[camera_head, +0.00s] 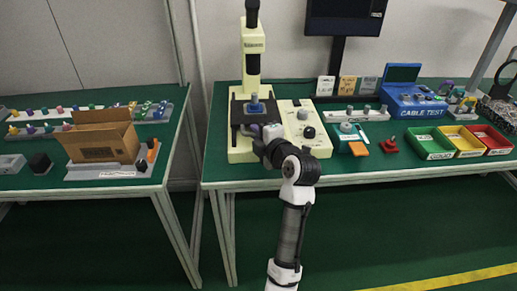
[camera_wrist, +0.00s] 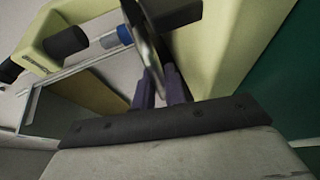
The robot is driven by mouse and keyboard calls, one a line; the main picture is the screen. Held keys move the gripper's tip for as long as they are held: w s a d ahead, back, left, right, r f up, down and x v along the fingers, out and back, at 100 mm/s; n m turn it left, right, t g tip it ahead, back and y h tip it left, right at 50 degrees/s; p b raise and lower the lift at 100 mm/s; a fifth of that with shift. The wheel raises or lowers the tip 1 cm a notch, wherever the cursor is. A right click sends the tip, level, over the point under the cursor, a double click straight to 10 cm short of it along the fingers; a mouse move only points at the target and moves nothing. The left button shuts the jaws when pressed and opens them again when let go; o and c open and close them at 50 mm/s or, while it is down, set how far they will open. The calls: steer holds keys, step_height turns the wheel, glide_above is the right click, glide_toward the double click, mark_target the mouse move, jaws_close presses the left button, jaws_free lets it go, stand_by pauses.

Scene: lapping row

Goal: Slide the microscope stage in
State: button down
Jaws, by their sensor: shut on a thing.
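The microscope (camera_head: 252,68) is cream-coloured and stands upright at the left end of the right-hand green bench. Its dark stage (camera_head: 243,118) sits low in front of the column, with a blue-grey round piece (camera_head: 254,103) on top. My gripper (camera_head: 257,129) reaches in from the front right, at the stage's front edge. In the wrist view, my purple gripper fingers (camera_wrist: 160,88) are close together on the thin dark stage (camera_wrist: 146,40), seen almost edge-on. The blue piece shows beside it (camera_wrist: 118,37). The exact grip point is partly hidden by the fingers.
A cream control box (camera_head: 305,124) with knobs stands right of the stage, close beside my arm. A dark monitor (camera_head: 345,18) is behind. Red, yellow and green bins (camera_head: 430,146) are at the right. A cardboard box (camera_head: 100,140) stands on the separate left bench.

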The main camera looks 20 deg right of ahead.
steer(key=shift+w+d, duration=0.3)
steer(key=shift+w, duration=0.6)
steer(key=c, duration=1.5)
jaws_free()
steer(key=shift+o, duration=0.2)
steer(key=b+v, duration=0.2)
steer(key=v, duration=1.2)
steer(key=shift+a, duration=0.1)
